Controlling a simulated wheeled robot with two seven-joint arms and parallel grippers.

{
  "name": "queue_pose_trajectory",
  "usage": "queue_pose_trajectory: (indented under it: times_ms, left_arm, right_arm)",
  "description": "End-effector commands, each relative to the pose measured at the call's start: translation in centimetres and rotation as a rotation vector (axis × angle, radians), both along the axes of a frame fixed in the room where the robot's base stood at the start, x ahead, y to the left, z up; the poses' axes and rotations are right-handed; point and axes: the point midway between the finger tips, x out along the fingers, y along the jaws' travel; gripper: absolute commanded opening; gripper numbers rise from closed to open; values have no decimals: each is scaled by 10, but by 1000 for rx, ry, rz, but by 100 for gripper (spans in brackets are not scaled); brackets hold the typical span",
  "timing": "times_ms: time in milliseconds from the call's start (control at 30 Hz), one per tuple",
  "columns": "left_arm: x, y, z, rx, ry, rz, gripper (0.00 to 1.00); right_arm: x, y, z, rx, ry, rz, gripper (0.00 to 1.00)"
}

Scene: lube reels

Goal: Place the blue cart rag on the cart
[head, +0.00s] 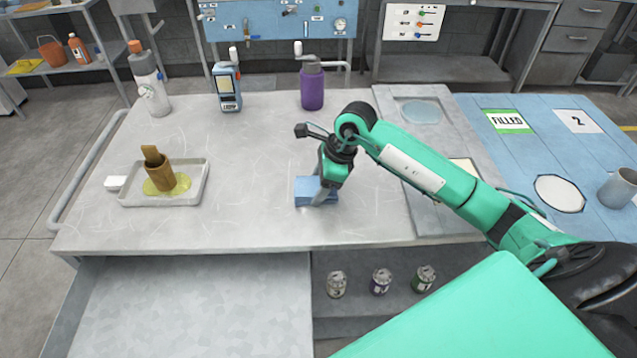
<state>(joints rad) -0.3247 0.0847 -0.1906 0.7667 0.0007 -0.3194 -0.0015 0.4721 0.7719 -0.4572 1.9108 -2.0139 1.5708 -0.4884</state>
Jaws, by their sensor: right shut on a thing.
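The blue cart rag (306,191) is a small folded light-blue cloth on the grey cart top (250,215), right of the middle. My right gripper (325,197) points down at the rag's right side and is shut on it. The rag looks to be at the level of the cart top; whether it touches the surface is hard to tell. The gripper hides part of its right edge. My left gripper is not in view.
A spray bottle (150,85), a blue pump device (228,88) and a purple bottle (312,88) line the back. Several cans sit on a shelf below. The cart's front middle is clear.

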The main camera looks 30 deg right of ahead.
Motion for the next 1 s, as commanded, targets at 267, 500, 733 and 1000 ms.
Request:
queue_pose_trajectory:
  times_ms: [267, 500, 733, 1000]
  left_arm:
    - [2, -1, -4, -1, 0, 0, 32]
    - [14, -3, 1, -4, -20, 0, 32]
    - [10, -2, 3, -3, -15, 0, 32]
    - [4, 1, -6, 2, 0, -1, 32]
  right_arm:
    - [0, 0, -4, -1, 0, 0, 37]
    - [0, 0, -2, -1, 0, 0, 81]
    - [0, 0, 1, 0, 1, 0, 81]
    - [-7, -17, 41, -3, -3, -1, 81]
